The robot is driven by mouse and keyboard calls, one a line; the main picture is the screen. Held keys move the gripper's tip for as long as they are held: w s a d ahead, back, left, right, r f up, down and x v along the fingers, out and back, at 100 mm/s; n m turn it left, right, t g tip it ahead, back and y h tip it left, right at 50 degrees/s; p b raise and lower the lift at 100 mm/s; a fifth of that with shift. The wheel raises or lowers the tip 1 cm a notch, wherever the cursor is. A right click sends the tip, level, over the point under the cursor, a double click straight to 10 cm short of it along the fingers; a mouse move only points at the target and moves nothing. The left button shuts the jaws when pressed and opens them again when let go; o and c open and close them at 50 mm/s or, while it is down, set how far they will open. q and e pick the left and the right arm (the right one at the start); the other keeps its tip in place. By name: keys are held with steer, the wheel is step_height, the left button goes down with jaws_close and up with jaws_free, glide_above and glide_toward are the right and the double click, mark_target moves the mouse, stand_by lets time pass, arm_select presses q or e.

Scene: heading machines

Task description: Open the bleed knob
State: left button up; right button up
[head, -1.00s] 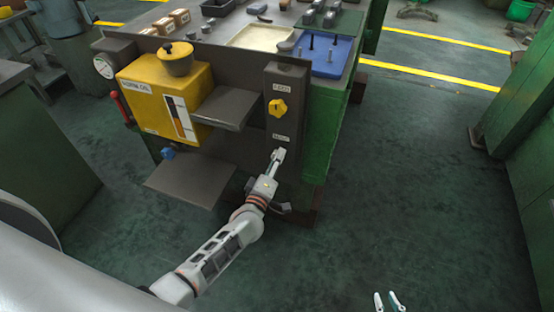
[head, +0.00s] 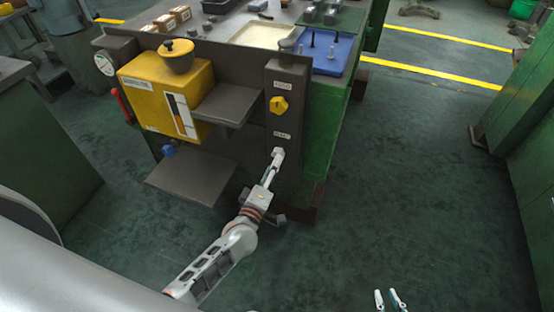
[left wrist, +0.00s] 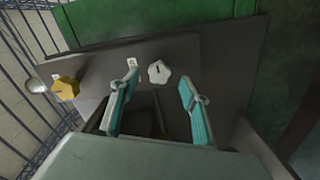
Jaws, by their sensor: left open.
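The bleed knob is the white lobed knob (left wrist: 159,72) on the dark panel, beside a small label, in the left wrist view. In the head view a white shape under the lower label (head: 279,152) appears to be this knob, at the tip of my left gripper (head: 274,165). In the wrist view, the left gripper's teal-padded fingers (left wrist: 157,80) are open, one on each side of the knob, with gaps on both sides. Whether they reach around it is unclear. My right gripper (head: 388,299) shows open and empty at the bottom edge of the head view.
A yellow knob (head: 279,105) sits higher on the same panel. Left of it are a grey shelf (head: 226,106), a yellow oil box (head: 152,92) and a lower dark plate (head: 192,181). A blue tray (head: 335,62) lies on top. The floor at right is clear.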

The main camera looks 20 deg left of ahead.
arm_select(q)
steer(key=s, duration=0.7)
steer(key=shift+a, duration=0.1)
